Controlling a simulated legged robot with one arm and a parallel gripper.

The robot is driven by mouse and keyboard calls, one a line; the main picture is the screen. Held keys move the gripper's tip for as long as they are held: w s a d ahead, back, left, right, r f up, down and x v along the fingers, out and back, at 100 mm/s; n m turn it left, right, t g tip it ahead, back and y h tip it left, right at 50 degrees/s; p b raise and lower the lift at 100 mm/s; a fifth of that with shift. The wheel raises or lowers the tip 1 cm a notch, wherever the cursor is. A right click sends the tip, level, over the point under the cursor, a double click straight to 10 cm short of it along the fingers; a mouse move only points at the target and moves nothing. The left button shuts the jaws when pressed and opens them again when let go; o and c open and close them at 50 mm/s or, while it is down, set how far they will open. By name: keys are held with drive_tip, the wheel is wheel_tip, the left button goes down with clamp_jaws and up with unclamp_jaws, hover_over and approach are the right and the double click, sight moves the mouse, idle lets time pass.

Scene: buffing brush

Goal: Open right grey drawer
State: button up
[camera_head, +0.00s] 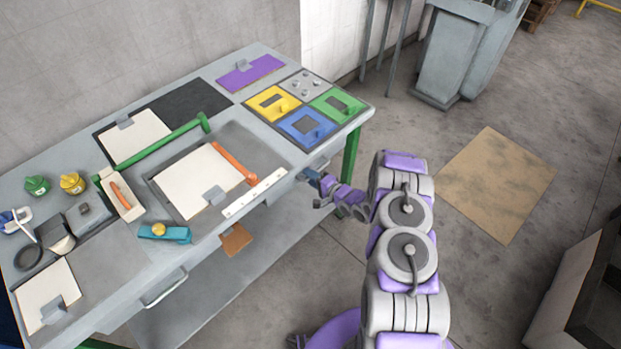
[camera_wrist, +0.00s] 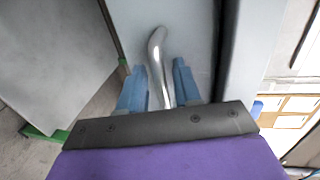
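The right grey drawer's front shows in the wrist view (camera_wrist: 190,35) as a flat grey panel. Its curved metal handle (camera_wrist: 156,60) runs between the two blue fingers of my gripper (camera_wrist: 158,85). The fingers are apart, with a visible gap on the side of the right finger; contact with the handle cannot be made out. In the head view my gripper (camera_head: 314,176) is at the workbench's front edge, near its right end, and hides most of the handle. The drawer front (camera_head: 290,187) looks flush with the bench there.
The grey workbench (camera_head: 110,246) carries a white board (camera_head: 195,182), a green bar, and yellow, blue and green plates. Another drawer handle (camera_head: 165,288) is on the left front. A green leg (camera_head: 351,155) stands right of my gripper. Open floor lies to the right.

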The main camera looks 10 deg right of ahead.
drive_tip(key=shift+w+a, duration=0.15)
drive_tip(key=shift+w, duration=0.05)
drive_tip(key=shift+f, duration=0.1)
clamp_jaws()
drive_tip(key=shift+s, duration=0.1)
idle(0.4)
